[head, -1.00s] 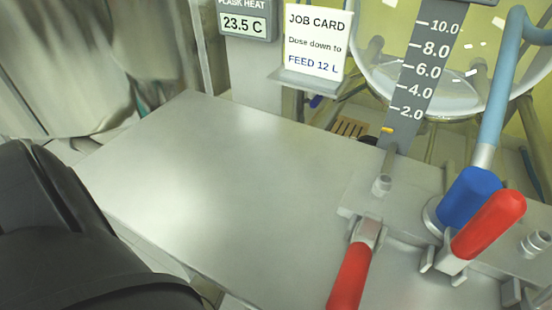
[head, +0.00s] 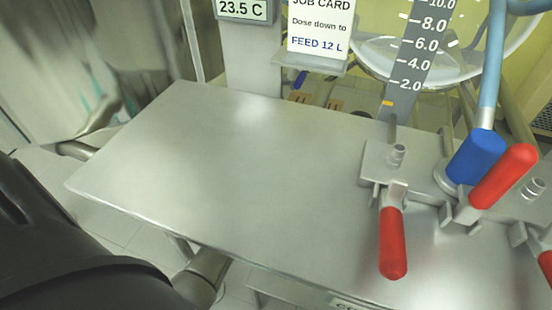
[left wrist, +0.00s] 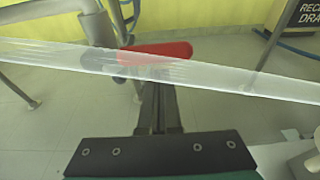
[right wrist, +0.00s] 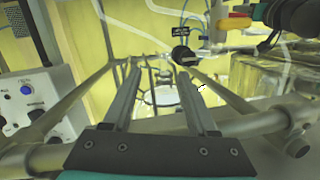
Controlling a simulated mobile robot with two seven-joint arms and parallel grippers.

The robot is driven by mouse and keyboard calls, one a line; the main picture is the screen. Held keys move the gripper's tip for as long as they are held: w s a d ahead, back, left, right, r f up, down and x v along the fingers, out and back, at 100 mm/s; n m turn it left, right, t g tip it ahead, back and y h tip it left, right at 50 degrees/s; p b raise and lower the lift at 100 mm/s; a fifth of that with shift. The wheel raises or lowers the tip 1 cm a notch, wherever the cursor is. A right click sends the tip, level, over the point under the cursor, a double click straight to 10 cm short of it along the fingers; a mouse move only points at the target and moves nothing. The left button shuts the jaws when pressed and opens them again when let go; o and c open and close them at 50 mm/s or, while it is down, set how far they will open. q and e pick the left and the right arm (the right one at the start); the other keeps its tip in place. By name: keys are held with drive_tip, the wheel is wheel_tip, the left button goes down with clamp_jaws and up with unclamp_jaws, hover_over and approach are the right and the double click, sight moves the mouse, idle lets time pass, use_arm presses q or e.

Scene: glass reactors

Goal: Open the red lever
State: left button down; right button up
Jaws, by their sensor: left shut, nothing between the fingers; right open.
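The head view shows one red lever (head: 393,243) pointing toward the front of the steel table and a second red lever (head: 503,177) tilted up beside a blue fitting. A third red handle (head: 546,266) is cut off at the right edge. Neither gripper shows in the head view. In the left wrist view my left gripper (left wrist: 159,88) is shut and empty. A red handle (left wrist: 165,50) lies beyond its tips, partly behind a translucent strip; I cannot tell which lever it is. In the right wrist view my right gripper (right wrist: 160,72) is open and empty, away from the levers.
The steel table (head: 220,160) is bare on its left and middle. A blue fitting (head: 474,156) on a light-blue pipe stands near the levers. A job card (head: 318,30) and a level scale (head: 415,60) stand behind. Frame bars (right wrist: 255,120) surround the right gripper.

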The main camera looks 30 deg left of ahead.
use_arm(q)
drive_tip(key=shift+r+n+p, duration=0.25)
drive_tip(key=shift+n+p, duration=0.05)
drive_tip(key=shift+n, duration=0.2)
use_arm(e)
drive_tip(key=shift+w+d+f+g+h, duration=0.2)
drive_tip(key=shift+d+g+h, duration=0.1)
drive_tip(key=shift+g, duration=0.1)
use_arm(q)
drive_tip(key=shift+r+n, duration=0.1)
drive_tip(key=shift+n, duration=0.2)
use_arm(e)
drive_tip(key=shift+d+f+g, duration=0.1)
drive_tip(key=shift+f+g, duration=0.1)
drive_tip(key=shift+g, duration=0.1)
